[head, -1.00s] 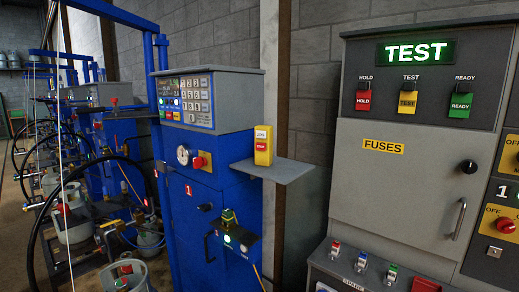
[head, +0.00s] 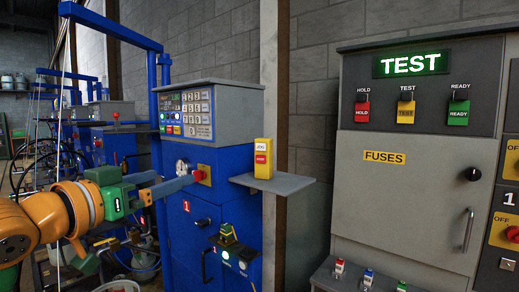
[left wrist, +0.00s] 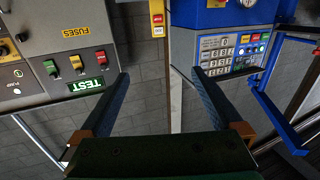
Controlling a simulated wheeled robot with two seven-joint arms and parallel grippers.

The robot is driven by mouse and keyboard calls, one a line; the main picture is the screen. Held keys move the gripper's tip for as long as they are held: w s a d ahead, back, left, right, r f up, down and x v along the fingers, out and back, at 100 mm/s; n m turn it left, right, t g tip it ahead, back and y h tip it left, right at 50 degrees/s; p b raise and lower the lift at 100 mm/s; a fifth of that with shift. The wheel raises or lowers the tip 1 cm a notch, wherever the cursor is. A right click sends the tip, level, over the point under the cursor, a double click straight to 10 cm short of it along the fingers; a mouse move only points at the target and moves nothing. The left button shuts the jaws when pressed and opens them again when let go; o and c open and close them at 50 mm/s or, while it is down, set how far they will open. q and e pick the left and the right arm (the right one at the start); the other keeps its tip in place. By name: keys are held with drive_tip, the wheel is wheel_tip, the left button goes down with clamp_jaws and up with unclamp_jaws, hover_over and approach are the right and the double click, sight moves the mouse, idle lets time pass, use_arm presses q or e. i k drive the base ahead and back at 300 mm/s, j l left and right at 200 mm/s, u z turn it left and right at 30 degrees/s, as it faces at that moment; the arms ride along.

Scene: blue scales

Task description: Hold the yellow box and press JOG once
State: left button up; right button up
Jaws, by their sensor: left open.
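The yellow box (head: 263,172) stands upright on a small grey shelf (head: 285,184) beside the blue scale cabinet. Its front has a white button, apparently JOG (head: 261,148), above a red one (head: 261,159). My left gripper (head: 190,180) is in front of the blue cabinet, to the left of the box, open and empty. In the left wrist view, which is upside down, the box (left wrist: 157,18) is at the top edge, partly cut off, beyond the two spread fingers (left wrist: 160,75). My right gripper is not in view.
The blue cabinet has a keypad panel (head: 190,112) and a red knob (head: 199,175) by my fingers. A grey TEST panel (head: 410,190) stands right of the shelf; a grey post (head: 270,60) rises behind.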

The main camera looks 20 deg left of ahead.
sight(261, 147)
drive_tip(key=i+l, duration=0.1)
drive_tip(key=i, duration=0.65)
drive_tip(key=i+l, duration=0.1)
drive_tip(key=i, duration=0.65)
